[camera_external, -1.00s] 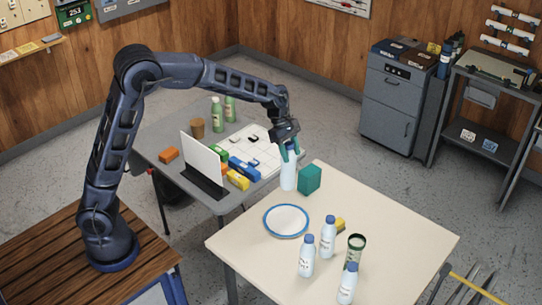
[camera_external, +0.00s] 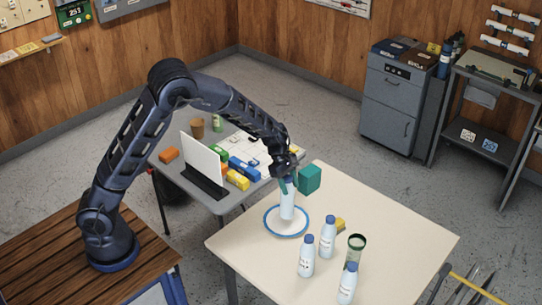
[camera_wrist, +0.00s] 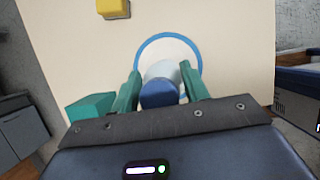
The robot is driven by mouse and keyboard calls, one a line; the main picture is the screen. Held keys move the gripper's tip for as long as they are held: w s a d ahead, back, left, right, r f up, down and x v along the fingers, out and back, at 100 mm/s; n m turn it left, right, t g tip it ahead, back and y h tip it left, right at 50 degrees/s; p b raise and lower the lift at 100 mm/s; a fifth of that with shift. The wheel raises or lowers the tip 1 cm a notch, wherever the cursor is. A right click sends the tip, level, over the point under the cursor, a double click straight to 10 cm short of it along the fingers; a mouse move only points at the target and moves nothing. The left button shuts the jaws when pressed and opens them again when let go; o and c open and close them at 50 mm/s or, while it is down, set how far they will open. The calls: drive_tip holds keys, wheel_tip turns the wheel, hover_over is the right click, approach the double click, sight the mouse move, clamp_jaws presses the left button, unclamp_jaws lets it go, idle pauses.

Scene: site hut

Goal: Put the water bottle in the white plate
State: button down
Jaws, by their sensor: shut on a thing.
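A water bottle (camera_external: 287,206) with a blue cap is upright in my gripper (camera_external: 288,184), over the white plate. My gripper is shut on it near the top. The white plate (camera_external: 271,224) has a blue rim and lies on the cream table. I cannot tell whether the bottle's base touches the plate or hangs just above it. In the wrist view, the blue cap shows between the green fingers of my gripper (camera_wrist: 160,88), with the plate (camera_wrist: 178,44) beyond it.
More bottles stand on the cream table (camera_external: 395,225): one (camera_external: 327,237), another (camera_external: 306,256) and a third (camera_external: 347,284). A green-rimmed container (camera_external: 355,246) and a yellow block (camera_external: 339,224) are near them. A teal box (camera_external: 309,178) is close behind my gripper.

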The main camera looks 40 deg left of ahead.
sight(287, 197)
drive_tip(key=shift+f, duration=2.1)
drive_tip(key=c, duration=0.7)
unclamp_jaws()
